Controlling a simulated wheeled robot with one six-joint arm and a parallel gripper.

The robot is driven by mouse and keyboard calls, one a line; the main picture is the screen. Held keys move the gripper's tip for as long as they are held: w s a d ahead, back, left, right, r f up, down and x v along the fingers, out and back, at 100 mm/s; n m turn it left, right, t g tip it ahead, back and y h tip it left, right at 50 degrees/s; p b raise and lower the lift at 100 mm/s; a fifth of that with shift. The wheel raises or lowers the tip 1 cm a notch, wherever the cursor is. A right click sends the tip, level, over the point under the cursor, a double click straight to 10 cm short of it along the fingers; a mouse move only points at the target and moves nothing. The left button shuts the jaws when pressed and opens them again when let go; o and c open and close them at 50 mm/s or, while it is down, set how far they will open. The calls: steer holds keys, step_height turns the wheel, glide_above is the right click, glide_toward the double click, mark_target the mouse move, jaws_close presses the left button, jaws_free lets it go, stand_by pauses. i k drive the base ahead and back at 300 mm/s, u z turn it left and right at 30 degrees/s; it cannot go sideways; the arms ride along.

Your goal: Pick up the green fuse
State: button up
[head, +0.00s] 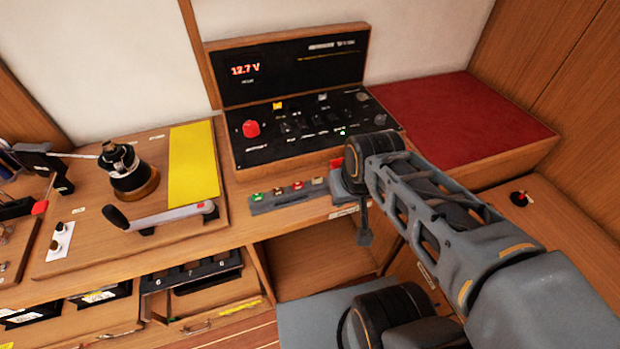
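A small green fuse (257,196) sits at the left end of a grey fuse strip (285,203) near the counter's front edge. Red, pale and orange fuses stand in the same strip to its right. My arm reaches in from the lower right and bends down at the counter edge. My gripper (364,232) hangs right of the strip, in front of the counter edge, apart from the green fuse. It is small and partly hidden by my own arm, so I cannot tell whether its fingers are open or shut.
Behind the strip stands an open switch panel (290,128) with a red knob (251,129) and a raised display lid. A winch (130,172) and its handle (165,214) lie to the left. A red cushion (460,125) is at right. Below the counter is an open cubby (315,262).

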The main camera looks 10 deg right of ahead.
mark_target(258, 196)
steer(key=u, duration=0.55)
steer(key=k, duration=1.3)
steer(key=u, duration=0.85)
steer(key=i, duration=1.25)
steer(key=z, duration=0.8)
